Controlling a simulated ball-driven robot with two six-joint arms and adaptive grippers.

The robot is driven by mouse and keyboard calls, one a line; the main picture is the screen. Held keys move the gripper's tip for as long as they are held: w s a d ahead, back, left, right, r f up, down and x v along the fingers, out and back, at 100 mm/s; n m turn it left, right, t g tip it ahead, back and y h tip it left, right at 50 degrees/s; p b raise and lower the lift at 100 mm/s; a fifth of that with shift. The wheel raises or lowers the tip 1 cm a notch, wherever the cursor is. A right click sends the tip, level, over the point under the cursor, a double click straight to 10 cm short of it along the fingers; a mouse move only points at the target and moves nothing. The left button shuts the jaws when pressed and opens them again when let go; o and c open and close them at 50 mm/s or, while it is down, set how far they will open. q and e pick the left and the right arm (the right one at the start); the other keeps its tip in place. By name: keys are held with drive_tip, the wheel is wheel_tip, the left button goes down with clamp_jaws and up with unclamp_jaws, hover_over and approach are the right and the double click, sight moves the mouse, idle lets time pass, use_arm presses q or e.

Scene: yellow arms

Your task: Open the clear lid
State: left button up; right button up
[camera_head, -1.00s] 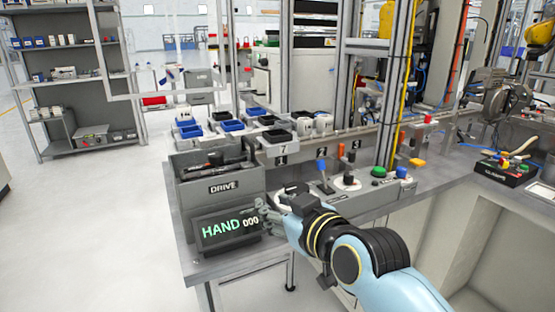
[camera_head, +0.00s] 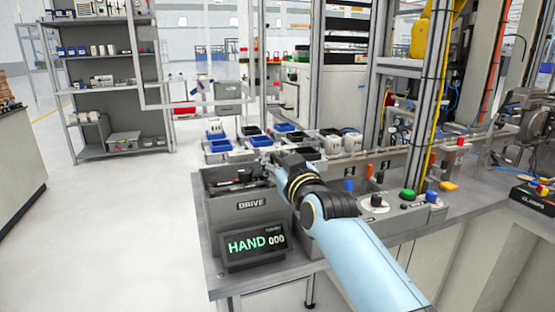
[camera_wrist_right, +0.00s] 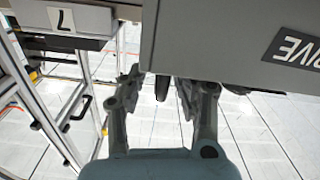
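I cannot make out a clear lid in either view. A grey bin marked DRIVE (camera_head: 236,207) stands at the table's near left corner, with dark items inside. My right gripper (camera_head: 266,160) is over the bin's right rear side, partly hidden behind its own wrist. In the right wrist view my right gripper (camera_wrist_right: 160,90) has its two fingers apart, with a small dark part showing between them. The DRIVE bin's wall (camera_wrist_right: 215,45) fills the upper right there, close to the fingertips; whether they touch it I cannot tell. My left gripper is out of view.
A HAND 000 display (camera_head: 255,245) stands in front of the bin. Blue and black trays (camera_head: 219,145) lie behind it. A control panel with a green button (camera_head: 407,194) and knobs is to the right. A shelf (camera_head: 105,85) stands far left; the floor between is clear.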

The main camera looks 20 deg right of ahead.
clamp_jaws()
idle(0.5)
drive_tip(key=shift+r, duration=0.1)
